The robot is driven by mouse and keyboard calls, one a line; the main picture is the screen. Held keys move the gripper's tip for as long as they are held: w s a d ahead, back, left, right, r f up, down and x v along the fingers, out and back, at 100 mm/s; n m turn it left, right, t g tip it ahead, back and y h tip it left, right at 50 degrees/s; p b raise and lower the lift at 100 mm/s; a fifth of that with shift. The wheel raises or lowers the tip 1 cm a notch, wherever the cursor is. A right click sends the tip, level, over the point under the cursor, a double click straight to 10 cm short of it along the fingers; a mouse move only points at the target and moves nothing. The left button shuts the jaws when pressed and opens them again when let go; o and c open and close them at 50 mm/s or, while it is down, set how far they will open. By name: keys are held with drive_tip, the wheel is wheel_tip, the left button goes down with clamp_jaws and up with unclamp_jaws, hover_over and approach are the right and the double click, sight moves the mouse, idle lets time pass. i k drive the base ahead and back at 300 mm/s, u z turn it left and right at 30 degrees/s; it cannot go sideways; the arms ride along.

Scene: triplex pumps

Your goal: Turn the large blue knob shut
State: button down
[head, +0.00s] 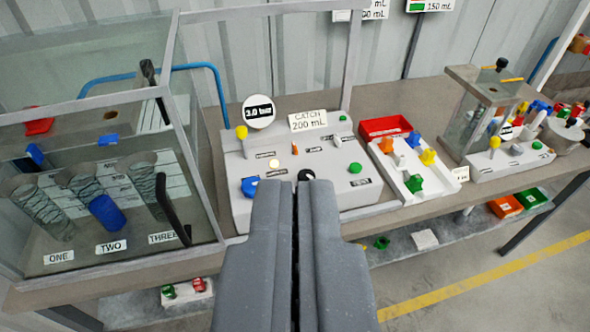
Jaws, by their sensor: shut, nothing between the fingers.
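A large blue knob (250,187) sits at the lower left of the white control panel (240,212) on the bench. My gripper (296,186) is shut and empty. It reaches up from the bottom of the picture, with its tips over the panel's front edge, to the right of the blue knob and apart from it in the picture. The fingers hide part of the panel's front. The markings by the knob are too small to read.
A round gauge (259,112) reads 3.0 bar, beside a sign (308,121) reading "CATCH 200 mL". A black knob (306,175) stands by my fingertips. A glass tank (120,262) with several labelled cylinders stands left. A white tray (409,193) of coloured parts lies right.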

sight(248, 187)
drive_tip(key=u, duration=0.05)
drive_tip(key=k, duration=0.5)
drive_tip(key=z, duration=0.35)
drive_tip(key=i, duration=1.5)
drive_tip(key=u, duration=0.8)
